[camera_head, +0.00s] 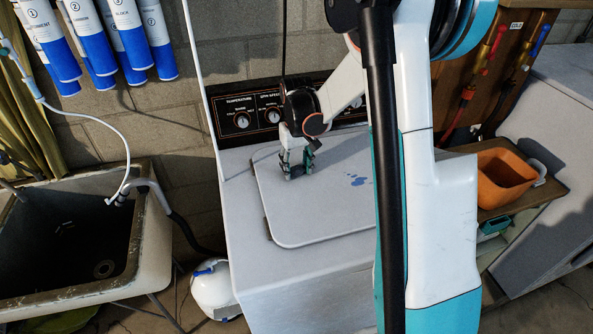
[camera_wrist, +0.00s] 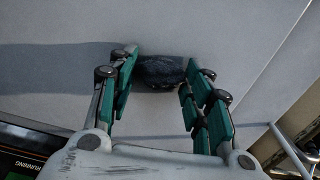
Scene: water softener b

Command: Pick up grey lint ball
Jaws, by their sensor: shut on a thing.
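The grey lint ball (camera_wrist: 160,72) is a dark, rough lump between the fingertips in the wrist view. My gripper (camera_wrist: 160,80) has its teal fingers on either side of it and is shut on it. In the head view my gripper (camera_head: 298,172) points down at the left part of the white washer lid (camera_head: 310,215). The lint ball is too small and too covered by the fingers to make out there. I cannot tell whether it touches the lid.
A control panel (camera_head: 255,112) stands behind the lid. Blue spots (camera_head: 358,181) mark the lid. An orange bin (camera_head: 503,176) sits on a wooden shelf at right. A deep sink (camera_head: 75,245) is at left, with a white jug (camera_head: 214,290) on the floor.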

